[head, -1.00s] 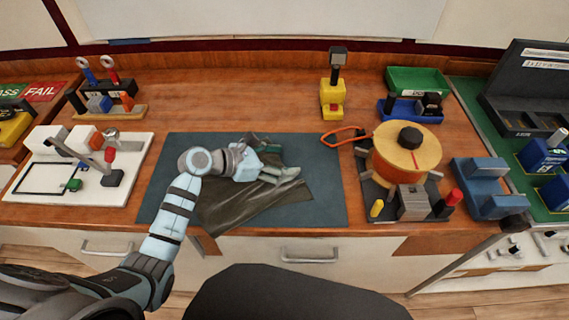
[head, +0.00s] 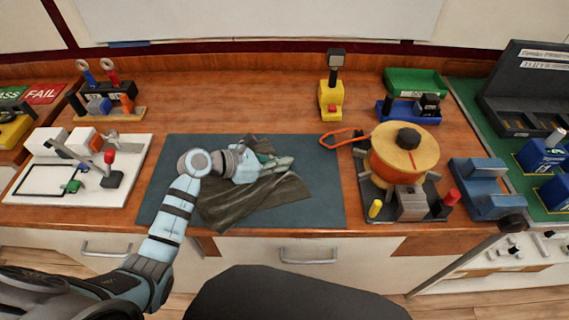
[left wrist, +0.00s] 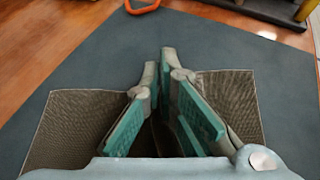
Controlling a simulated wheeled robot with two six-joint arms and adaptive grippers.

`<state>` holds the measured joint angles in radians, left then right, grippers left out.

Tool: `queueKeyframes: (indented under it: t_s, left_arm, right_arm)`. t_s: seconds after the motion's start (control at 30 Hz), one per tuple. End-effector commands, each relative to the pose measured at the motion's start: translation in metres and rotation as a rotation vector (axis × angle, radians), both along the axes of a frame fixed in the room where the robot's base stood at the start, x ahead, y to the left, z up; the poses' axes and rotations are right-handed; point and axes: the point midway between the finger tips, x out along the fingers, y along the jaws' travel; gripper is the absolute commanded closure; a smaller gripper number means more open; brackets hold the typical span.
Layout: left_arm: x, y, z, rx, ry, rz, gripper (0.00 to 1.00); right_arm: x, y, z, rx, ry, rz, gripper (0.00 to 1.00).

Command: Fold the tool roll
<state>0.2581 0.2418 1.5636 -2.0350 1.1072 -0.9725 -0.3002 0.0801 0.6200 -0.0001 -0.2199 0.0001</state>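The tool roll (head: 250,203) is a dark olive-brown cloth, lying creased on the blue-grey mat (head: 325,180). My left gripper (head: 285,162) reaches over its upper part from the left. In the left wrist view its teal-padded fingers (left wrist: 160,75) stand close together, with dark cloth between them. The tool roll spreads out on both sides of the fingers there (left wrist: 80,125). The gripper appears shut on the cloth, though the fingers and wrist hide the pinched part. My right gripper is in neither view.
A reel stand with an orange-yellow drum (head: 405,160) is right of the mat, an orange loop (head: 338,138) beside it. A white fixture board (head: 110,185) lies left. A yellow stand (head: 332,98) and green bin (head: 416,80) are behind. The mat's right part is clear.

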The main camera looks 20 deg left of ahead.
Motion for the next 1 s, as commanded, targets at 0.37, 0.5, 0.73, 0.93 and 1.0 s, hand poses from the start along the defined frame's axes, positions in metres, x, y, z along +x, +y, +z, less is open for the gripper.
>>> queueKeyframes:
  t_s: [0.37, 0.5, 0.73, 0.93, 1.0]
  left_arm:
    - [-0.004, 0.006, 0.002, 0.012, 0.010, 0.003, 1.00]
    - [-0.011, 0.014, 0.023, 0.012, 0.008, 0.001, 1.00]
    - [-0.035, 0.040, 0.075, 0.011, 0.006, -0.002, 1.00]
    - [-0.070, 0.081, 0.112, 0.014, 0.009, -0.004, 1.00]
    - [-0.088, 0.101, 0.111, 0.015, 0.012, -0.005, 1.00]
  right_arm:
    - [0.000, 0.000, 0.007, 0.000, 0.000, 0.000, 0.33]
    - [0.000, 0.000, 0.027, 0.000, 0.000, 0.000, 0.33]
    - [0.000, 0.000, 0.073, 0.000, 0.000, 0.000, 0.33]
    - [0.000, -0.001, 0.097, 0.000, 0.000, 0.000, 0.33]
    - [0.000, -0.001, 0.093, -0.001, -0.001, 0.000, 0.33]
